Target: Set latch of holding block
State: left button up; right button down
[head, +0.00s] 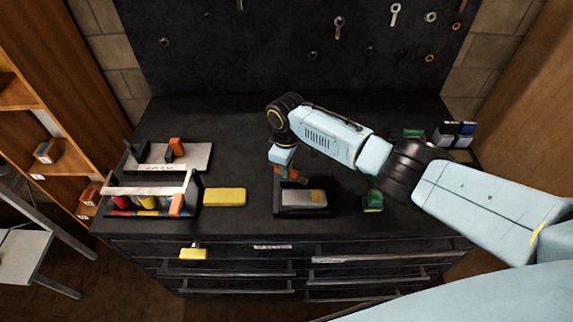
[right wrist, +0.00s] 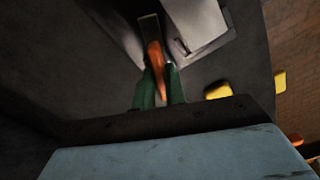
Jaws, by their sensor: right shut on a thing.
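The holding block (head: 288,212) is a dark block with a grey and tan metallic top, in the middle of the bench near its front edge. Its light grey part also shows at the top of the right wrist view (right wrist: 203,24). The orange latch (right wrist: 156,56) sits beside the block, with a grey strip above it. My right gripper (right wrist: 159,74) has its green fingers shut on the latch. In the head view the right gripper (head: 284,172) reaches down behind the block's left end, and its fingers partly cover the latch. My left gripper is not in view.
A yellow block (head: 225,197) lies left of the holding block, and a green piece (head: 373,202) stands to its right. A rack (head: 150,190) with coloured handles stands at the left. A drawer with a yellow tag (head: 193,254) is below. Tools hang on the dark back panel (head: 270,50).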

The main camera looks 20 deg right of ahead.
jog(key=shift+n, duration=2.2)
jog(key=c, duration=1.4)
grip_release()
jog(key=shift+c, duration=0.2)
notch_tip(320, 180, up, 14)
jog(key=shift+f, duration=0.25)
